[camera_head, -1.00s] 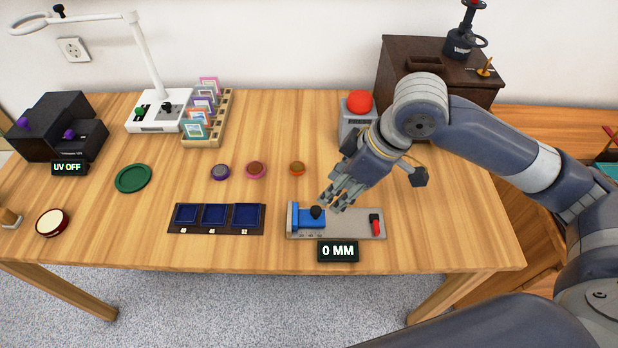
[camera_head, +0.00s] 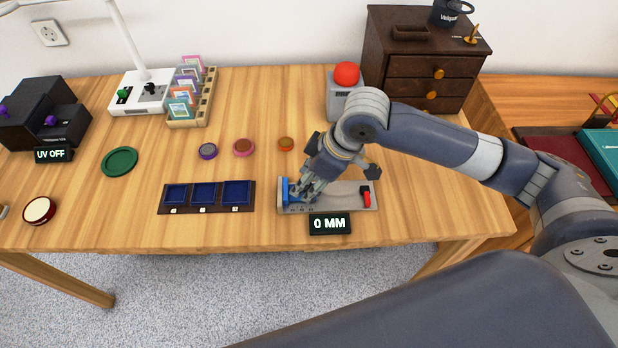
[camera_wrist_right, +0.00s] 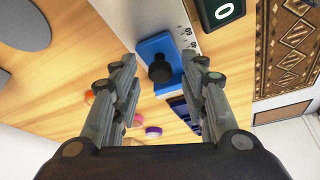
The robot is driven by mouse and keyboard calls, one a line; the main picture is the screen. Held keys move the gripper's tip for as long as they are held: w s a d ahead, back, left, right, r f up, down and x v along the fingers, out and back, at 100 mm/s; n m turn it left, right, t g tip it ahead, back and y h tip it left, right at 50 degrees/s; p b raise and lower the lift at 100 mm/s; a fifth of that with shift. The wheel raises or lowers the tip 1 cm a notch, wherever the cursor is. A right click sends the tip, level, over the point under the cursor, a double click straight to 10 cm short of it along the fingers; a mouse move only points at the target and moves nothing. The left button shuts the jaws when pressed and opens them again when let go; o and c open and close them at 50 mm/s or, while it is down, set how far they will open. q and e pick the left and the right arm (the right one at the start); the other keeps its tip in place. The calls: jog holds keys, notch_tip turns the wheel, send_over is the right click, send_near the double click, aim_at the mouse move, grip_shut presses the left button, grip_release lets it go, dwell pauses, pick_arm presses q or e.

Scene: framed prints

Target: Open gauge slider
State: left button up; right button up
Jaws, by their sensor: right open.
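The gauge (camera_head: 345,195) is a grey plate near the table's front edge, with a blue slider (camera_head: 285,191) at its left end and a red part (camera_head: 366,197) at its right. Its display (camera_head: 330,223) reads 0 MM. In the right wrist view the blue slider (camera_wrist_right: 155,47) carries a black knob (camera_wrist_right: 160,70). My right gripper (camera_head: 301,193) is over the slider and hides the knob in the head view. In the wrist view its fingers (camera_wrist_right: 160,85) are apart, one on each side of the knob, with no clear contact. My left gripper is not in view.
A dark tray (camera_head: 207,211) with blue compartments lies left of the gauge. A red button on a grey box (camera_head: 345,102) and a brown drawer cabinet (camera_head: 425,60) stand behind. Several small round discs (camera_head: 244,147) lie behind the tray.

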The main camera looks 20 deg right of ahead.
grip_shut()
jog(key=shift+s+d+r, duration=0.1)
jog(key=shift+d, duration=0.15)
jog(key=d+p, duration=0.1)
jog(key=d, duration=0.1)
jog(key=s+d+p, duration=0.1)
jog(key=d+p, duration=0.2)
jog(key=d, duration=0.1)
jog(key=shift+s+d+p, duration=0.15)
jog(key=shift+s+p, duration=0.15)
jog(key=shift+s, duration=0.1)
jog(key=shift+d, duration=0.2)
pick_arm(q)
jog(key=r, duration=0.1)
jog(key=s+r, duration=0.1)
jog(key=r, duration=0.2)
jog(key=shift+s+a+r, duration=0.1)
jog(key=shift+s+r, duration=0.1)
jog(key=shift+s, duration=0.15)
pick_arm(e)
grip_release()
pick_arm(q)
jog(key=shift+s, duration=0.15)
